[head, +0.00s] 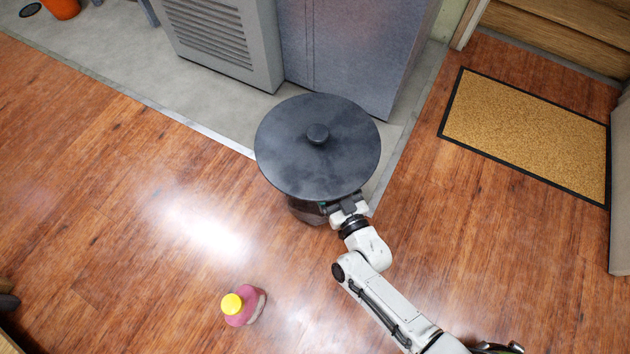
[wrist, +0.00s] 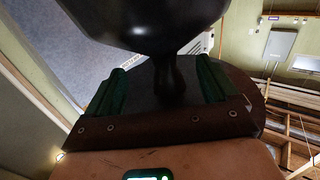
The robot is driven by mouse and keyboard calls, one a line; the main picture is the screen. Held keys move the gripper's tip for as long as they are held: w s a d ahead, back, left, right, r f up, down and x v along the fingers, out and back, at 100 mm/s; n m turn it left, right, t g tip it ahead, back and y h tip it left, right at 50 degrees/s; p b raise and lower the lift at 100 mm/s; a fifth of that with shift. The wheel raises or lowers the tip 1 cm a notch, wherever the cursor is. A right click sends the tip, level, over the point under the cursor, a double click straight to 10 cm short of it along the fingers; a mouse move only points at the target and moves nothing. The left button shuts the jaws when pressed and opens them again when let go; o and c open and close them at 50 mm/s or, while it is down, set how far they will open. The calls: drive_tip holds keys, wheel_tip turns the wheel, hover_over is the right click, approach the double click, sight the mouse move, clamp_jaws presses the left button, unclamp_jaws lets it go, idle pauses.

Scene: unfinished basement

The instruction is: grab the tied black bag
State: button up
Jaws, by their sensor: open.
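A wide round black top with a small knob (head: 318,150) stands in the middle of the head view, over a dark body that mostly hides beneath it. It looks more like a lid than a bag; I see no other tied black bag. My gripper (head: 343,208) is at its near edge, with the fingertips partly hidden under the rim. In the wrist view, a glossy black mass (wrist: 165,22) fills the top and narrows to a dark neck between the two green finger pads of my open gripper (wrist: 165,85). Contact cannot be told.
Grey cabinets (head: 350,50) and a louvred unit (head: 222,35) stand close behind. A pink bottle with a yellow cap (head: 244,306) is on the wood floor at lower left. A tan doormat (head: 530,130) lies right, by wooden steps. The left floor is mostly clear.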

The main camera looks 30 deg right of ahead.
drive_tip(key=shift+w, duration=1.2)
drive_tip(key=shift+w+a+r+b, duration=0.15)
drive_tip(key=shift+w+b, duration=0.45)
drive_tip(key=shift+w, duration=0.85)
drive_tip(key=shift+w+d+r+b, duration=0.15)
drive_tip(key=shift+w+b, duration=0.4)
drive_tip(key=shift+w, duration=0.85)
drive_tip(key=shift+a, duration=0.1)
drive_tip(key=shift+c, duration=0.3)
drive_tip(key=shift+s+f, duration=0.1)
clamp_jaws()
